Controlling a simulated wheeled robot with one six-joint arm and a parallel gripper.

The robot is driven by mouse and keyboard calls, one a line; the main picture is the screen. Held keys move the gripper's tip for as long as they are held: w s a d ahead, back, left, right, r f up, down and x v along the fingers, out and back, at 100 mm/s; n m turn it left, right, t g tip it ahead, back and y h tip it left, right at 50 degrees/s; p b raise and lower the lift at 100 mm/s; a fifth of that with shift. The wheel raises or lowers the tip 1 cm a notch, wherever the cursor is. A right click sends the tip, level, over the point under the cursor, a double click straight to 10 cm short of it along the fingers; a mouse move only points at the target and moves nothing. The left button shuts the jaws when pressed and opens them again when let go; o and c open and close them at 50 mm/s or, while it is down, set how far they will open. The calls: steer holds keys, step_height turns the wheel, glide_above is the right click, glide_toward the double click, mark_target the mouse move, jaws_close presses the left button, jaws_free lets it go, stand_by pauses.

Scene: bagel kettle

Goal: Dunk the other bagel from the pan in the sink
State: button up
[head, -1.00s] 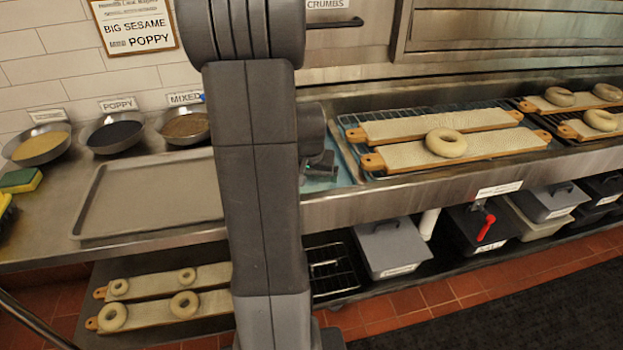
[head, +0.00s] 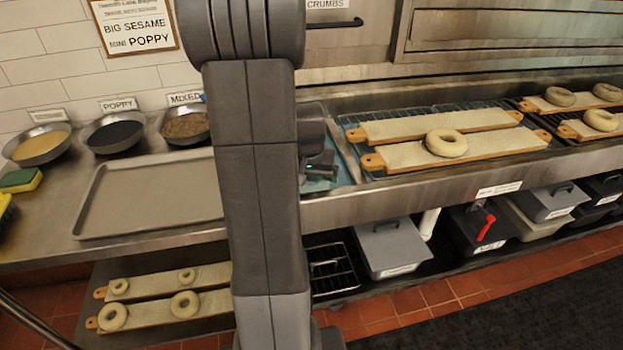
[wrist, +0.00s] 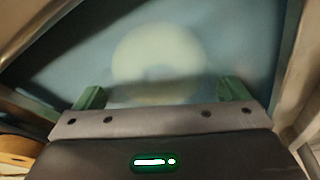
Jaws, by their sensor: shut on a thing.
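The sink (head: 350,172) holds bluish water and lies right of my arm in the head view. My gripper (wrist: 160,92) is down at the sink, its green fingers spread around the width of a pale bagel (wrist: 150,50). The bagel looks blurred, under the water, and the gripper is shut on it. In the head view the gripper (head: 320,168) shows only in part behind my arm, and this bagel is hidden. The grey pan (head: 150,195) on the counter to the left is empty where it shows. Another bagel (head: 446,142) lies on the front board (head: 400,159) right of the sink.
Bowls of toppings (head: 112,134) and a sponge (head: 20,180) are on the counter at left. A second board (head: 430,126) lies behind the front one. More bagels (head: 560,97) lie on boards at far right, and several on a low shelf (head: 210,328).

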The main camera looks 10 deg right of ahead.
step_height(320, 180, up, 13)
steer(key=p, duration=0.9)
stand_by(0.6)
